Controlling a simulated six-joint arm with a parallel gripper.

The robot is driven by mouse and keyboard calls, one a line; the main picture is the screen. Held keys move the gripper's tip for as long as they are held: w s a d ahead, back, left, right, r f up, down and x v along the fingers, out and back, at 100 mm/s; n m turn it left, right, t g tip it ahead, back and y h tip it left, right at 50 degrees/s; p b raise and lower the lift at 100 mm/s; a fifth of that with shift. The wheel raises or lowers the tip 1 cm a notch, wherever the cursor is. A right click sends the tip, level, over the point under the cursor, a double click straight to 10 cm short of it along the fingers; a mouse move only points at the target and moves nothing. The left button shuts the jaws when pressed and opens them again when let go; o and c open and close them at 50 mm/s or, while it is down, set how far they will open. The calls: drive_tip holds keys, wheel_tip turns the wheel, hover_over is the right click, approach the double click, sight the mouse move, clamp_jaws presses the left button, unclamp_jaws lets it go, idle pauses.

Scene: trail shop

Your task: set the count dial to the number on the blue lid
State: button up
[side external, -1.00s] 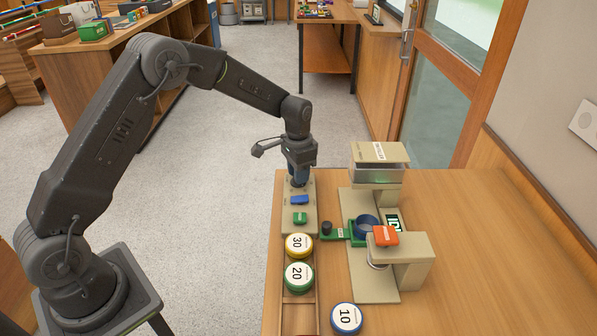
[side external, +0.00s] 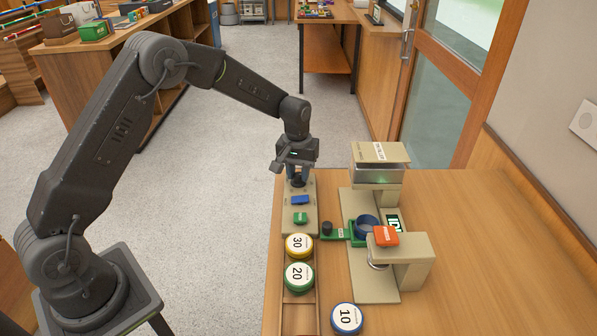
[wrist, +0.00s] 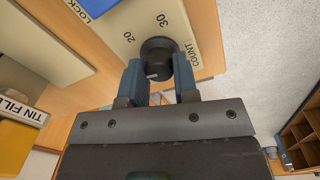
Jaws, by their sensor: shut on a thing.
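The black count dial (wrist: 158,50) sits on a cream panel (wrist: 165,14) marked 20, 30 and COUNT; no 10 shows there. My gripper (wrist: 160,70) is shut on the dial knob, a blue finger on either side. A pale mark on the knob faces my gripper, away from the 20 and 30; I cannot tell which number it indicates. In the side view my gripper (side external: 297,174) is over the panel's far end and largely hides the dial. The blue-rimmed lid (side external: 346,318), reading 10, lies on the table at the front.
A yellow lid reading 30 (side external: 299,245) and a green lid reading 20 (side external: 299,276) sit in a wooden rack (side external: 299,315). Blue (side external: 300,199) and green (side external: 300,218) switches are on the panel. A cream machine (side external: 378,285) with an orange button (side external: 385,236) stands to the right.

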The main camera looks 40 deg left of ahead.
sight(297, 174)
drive_tip(key=shift+n, duration=0.5)
idle(0.3)
drive_tip(key=o, duration=0.9)
drive_tip(key=shift+o, duration=0.2)
wheel_tip(297, 174, up, 14)
drive_tip(key=shift+a, duration=0.15)
drive_tip(key=shift+s, duration=0.1)
